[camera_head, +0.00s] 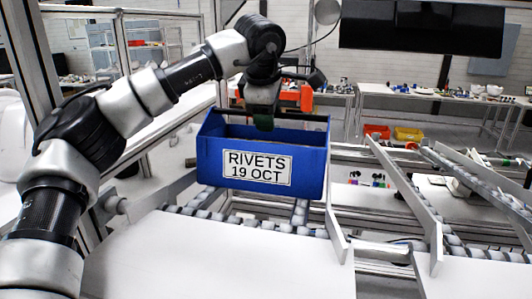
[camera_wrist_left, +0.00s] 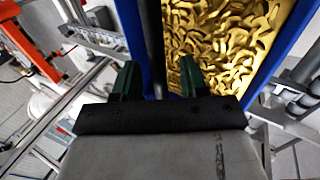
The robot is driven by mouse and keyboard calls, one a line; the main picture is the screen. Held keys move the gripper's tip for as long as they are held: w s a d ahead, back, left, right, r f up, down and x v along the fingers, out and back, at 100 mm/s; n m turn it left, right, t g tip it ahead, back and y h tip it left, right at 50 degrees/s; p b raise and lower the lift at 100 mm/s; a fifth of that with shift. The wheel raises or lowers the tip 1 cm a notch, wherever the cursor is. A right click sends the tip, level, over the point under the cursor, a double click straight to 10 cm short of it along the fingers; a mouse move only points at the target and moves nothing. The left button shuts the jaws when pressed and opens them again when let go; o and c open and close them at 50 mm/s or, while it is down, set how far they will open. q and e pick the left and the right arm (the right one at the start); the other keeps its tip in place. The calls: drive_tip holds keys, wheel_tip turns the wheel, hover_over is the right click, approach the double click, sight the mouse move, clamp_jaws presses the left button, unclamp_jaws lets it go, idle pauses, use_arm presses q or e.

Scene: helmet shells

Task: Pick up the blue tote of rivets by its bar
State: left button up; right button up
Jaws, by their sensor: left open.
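The blue tote (camera_head: 312,172), labelled "RIVETS 19 OCT", sits upright on the roller conveyor. Its dark bar (camera_head: 308,116) runs across the top. In the left wrist view the tote's blue wall (camera_wrist_left: 131,27) shows beside gold-coloured pieces (camera_wrist_left: 225,45) inside. My left gripper (camera_head: 264,120) is over the tote at the bar, pointing down. In the left wrist view the open fingers of this gripper (camera_wrist_left: 159,78) have the dark bar (camera_wrist_left: 153,40) between them, with gaps showing at both sides. Whether either finger touches it I cannot tell. My right gripper is not in view.
The roller conveyor (camera_head: 280,226) has raised side rails, one just right of the tote (camera_head: 337,222). A white surface (camera_head: 215,262) lies in front. A second roller lane (camera_head: 485,253) is at right. Red (camera_head: 377,131) and yellow (camera_head: 408,134) bins are farther back.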

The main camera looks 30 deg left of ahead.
use_arm(q)
drive_tip(key=shift+d, duration=0.1)
drive_tip(key=c, duration=0.7)
clamp_jaws()
drive_tip(key=shift+r, duration=0.1)
idle(0.5)
